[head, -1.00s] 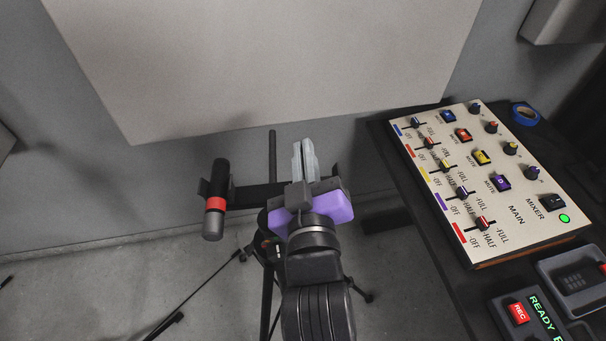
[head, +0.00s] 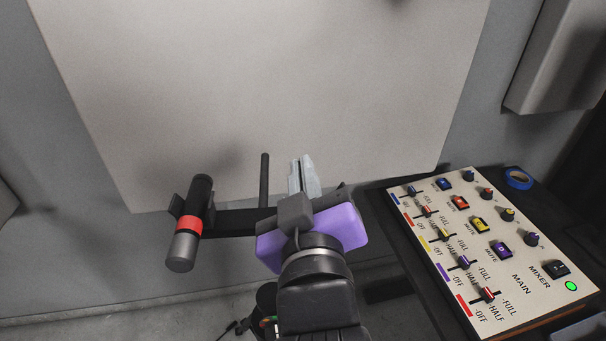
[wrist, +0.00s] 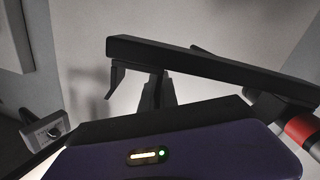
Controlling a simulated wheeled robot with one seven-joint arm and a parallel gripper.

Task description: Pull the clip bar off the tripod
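The black clip bar (head: 232,222) runs sideways across the middle of the head view, with a dark microphone with a red band (head: 187,228) in its left clip. In the wrist view the bar (wrist: 215,65) crosses the top, an empty clip hanging at its left end. My gripper (head: 304,176), with pale fingers and a purple body, is at the bar's right part. Its fingers are close together and appear shut on the bar; the contact is partly hidden. The tripod (head: 266,300) shows only partly, low behind my arm, apart from the bar.
A mixer panel (head: 482,250) with sliders and knobs stands on a dark table at the right, a blue tape roll (head: 518,178) beside it. A large pale panel (head: 255,80) fills the back. A thin dark rod (head: 264,180) rises by the bar.

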